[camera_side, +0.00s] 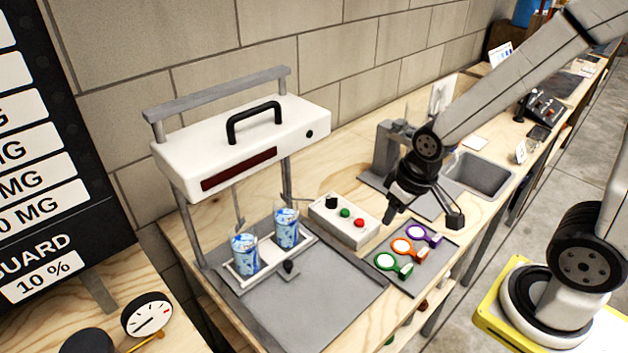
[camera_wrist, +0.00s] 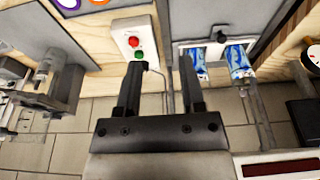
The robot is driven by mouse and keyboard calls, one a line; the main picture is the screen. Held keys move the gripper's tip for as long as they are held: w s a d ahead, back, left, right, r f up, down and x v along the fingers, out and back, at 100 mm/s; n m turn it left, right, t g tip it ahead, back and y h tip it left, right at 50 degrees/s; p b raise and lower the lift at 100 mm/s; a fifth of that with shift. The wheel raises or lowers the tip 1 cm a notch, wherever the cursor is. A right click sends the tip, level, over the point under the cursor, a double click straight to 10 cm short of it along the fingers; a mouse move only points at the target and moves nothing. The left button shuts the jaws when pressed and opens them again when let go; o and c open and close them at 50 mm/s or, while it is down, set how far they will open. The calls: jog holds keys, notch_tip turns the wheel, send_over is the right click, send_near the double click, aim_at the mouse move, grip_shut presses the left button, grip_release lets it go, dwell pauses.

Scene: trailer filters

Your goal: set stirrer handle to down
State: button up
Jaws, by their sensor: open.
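The stirrer is a white box (camera_side: 240,145) on grey posts, with a black arched handle (camera_side: 254,120) on top and a dark red display on its front. In the side view the box sits raised well above two beakers of blue liquid (camera_side: 245,255) (camera_side: 287,228). A thin rod shows between the box and the beakers. A corner of the box with its display (camera_wrist: 280,167) shows at the lower right of the wrist view; the handle is not visible there. My gripper (camera_side: 388,216) is open and empty, right of the stirrer and apart from it. Its two fingers (camera_wrist: 160,70) point toward the bench.
A control box (camera_side: 346,221) with a black knob and green and red buttons lies between stirrer and gripper. Green, orange and purple ringed filters (camera_side: 402,246) lie on a grey mat. A sink (camera_side: 478,174) is behind right. The grey plate (camera_side: 310,300) before the beakers is mostly clear.

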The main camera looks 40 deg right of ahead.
jog(key=n, duration=1.8)
send_near(258, 107)
jog(key=shift+w+f, duration=0.25)
jog(key=shift+w, duration=0.05)
jog(key=shift+f, duration=0.1)
jog(key=shift+x, duration=3.85)
jog(key=shift+s+d, duration=0.1)
jog(key=shift+c, duration=0.2)
grip_shut()
